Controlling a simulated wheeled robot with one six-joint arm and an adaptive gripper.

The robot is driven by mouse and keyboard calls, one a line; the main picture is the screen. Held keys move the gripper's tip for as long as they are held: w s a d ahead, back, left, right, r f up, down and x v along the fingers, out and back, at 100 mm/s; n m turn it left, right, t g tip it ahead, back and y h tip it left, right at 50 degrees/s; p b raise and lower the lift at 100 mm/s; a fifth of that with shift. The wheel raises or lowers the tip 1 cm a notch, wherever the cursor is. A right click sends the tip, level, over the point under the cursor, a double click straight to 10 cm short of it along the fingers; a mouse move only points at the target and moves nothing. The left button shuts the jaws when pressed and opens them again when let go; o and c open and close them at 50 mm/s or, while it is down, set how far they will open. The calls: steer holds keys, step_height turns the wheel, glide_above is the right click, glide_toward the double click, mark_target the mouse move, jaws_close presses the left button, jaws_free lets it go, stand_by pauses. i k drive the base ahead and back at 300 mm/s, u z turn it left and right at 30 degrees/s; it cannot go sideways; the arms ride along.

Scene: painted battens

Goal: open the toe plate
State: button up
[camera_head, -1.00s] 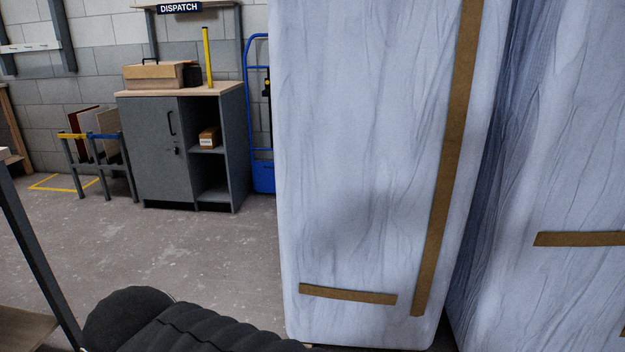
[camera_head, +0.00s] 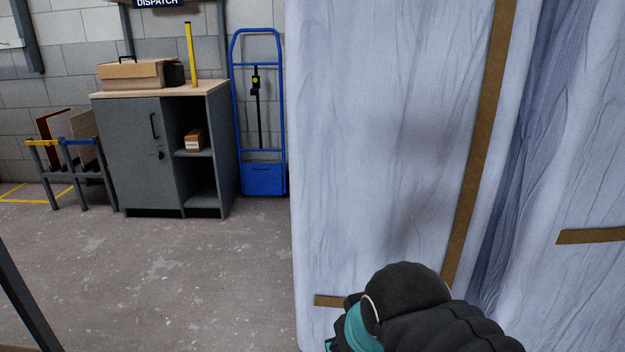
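The toe plate is a blue panel (camera_head: 263,179) at the foot of a blue hand truck (camera_head: 258,100). The hand truck stands upright against the block wall, right of the grey cabinet. The plate looks folded up flat against the frame. A black strap or bar with a yellow-marked part runs down the middle of the frame. My black-sleeved arm with a teal band shows at the bottom right, in front of the wrapped panel and far from the hand truck. My gripper's fingers are not in view.
A tall wrapped, taped load (camera_head: 390,130) stands close on the right, near the hand truck's right side in the picture. A grey cabinet (camera_head: 140,150) stands left of the truck. A rack (camera_head: 75,160) stands further left. The floor (camera_head: 190,270) between is clear.

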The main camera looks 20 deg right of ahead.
mark_target(259, 178)
steer(key=u, duration=0.45)
steer(key=k, duration=0.6)
steer(key=u, duration=0.5)
steer(key=i, duration=1.45)
steer(key=z, duration=0.55)
steer(key=i, duration=2.1)
steer(key=z, duration=0.4)
steer(key=i, duration=2.25)
steer(key=z, duration=0.15)
